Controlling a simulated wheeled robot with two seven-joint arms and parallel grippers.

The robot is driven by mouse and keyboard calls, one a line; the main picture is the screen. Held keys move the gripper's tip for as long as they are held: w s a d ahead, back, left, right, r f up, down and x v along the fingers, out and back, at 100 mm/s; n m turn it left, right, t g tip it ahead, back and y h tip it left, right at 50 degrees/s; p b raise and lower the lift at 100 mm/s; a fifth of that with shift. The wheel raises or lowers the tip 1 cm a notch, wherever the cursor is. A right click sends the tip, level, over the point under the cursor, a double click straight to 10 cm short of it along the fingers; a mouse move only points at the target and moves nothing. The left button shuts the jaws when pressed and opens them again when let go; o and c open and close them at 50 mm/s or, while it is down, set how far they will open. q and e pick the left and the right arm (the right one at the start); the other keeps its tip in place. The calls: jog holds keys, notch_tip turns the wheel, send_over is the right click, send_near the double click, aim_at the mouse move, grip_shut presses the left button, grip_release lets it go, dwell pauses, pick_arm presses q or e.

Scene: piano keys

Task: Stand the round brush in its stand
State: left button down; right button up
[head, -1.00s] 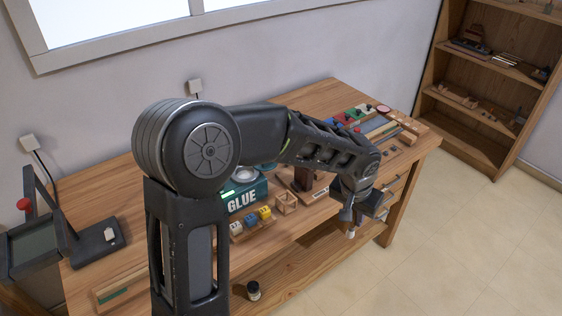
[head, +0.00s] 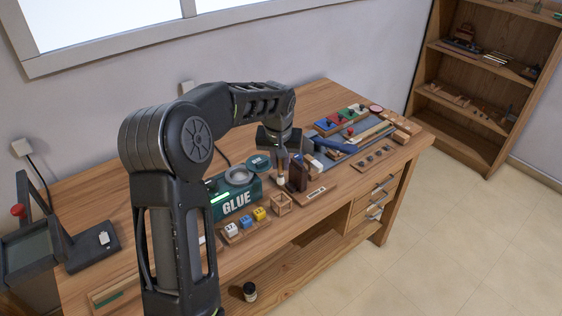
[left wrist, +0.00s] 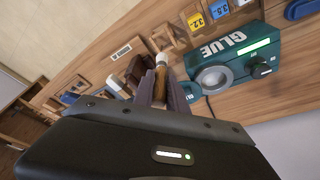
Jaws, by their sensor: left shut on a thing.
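My left gripper (head: 280,160) is shut on the round brush (head: 281,181), which points down with its pale tip lowest. In the left wrist view the brush (left wrist: 160,70) shows a brown body and white end between the fingers (left wrist: 160,92). A small open wooden frame (head: 282,205), which looks like the stand, sits near the front edge of the bench. It also shows in the left wrist view (left wrist: 167,38), just beyond the brush tip. The brush is apart from it, behind it in the head view. My right gripper is in neither view.
A green glue pot (head: 236,200) stands left of the wooden frame. A dark brown upright block (head: 298,176) stands close on its right, by a labelled plate (head: 317,192). Numbered blocks (head: 245,221) sit in front of the pot. Tools and trays fill the bench's right end.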

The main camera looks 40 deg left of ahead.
aim_at(281, 173)
pick_arm(q)
jog(key=shift+f, duration=0.2)
jog(key=shift+d+f+b, duration=0.1)
jog(key=shift+f+b, duration=1.45)
jog(key=shift+f, duration=0.8)
jog(key=shift+f+b, duration=2.6)
jog(key=shift+f, duration=0.3)
dwell(2.5)
